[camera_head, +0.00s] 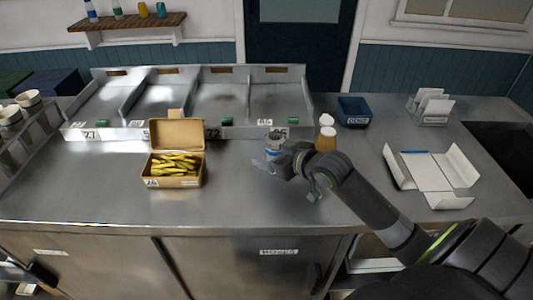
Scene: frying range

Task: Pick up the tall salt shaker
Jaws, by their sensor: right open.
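My right gripper (272,161) is over the counter, its arm coming in from the lower right. It is open and points left. A silvery container with a blue and white label (274,142) stands right at its fingers, partly hidden by them. I cannot tell whether they touch. I cannot tell for sure which one is the tall salt shaker. My left gripper is not in view.
An open cardboard box of yellow sticks (160,183) stands left on the steel counter (100,195). Metal bins (160,100) line the back. A blue tub (353,112), a card holder (430,105) and an unfolded white carton (430,175) are at right. The front middle counter is clear.

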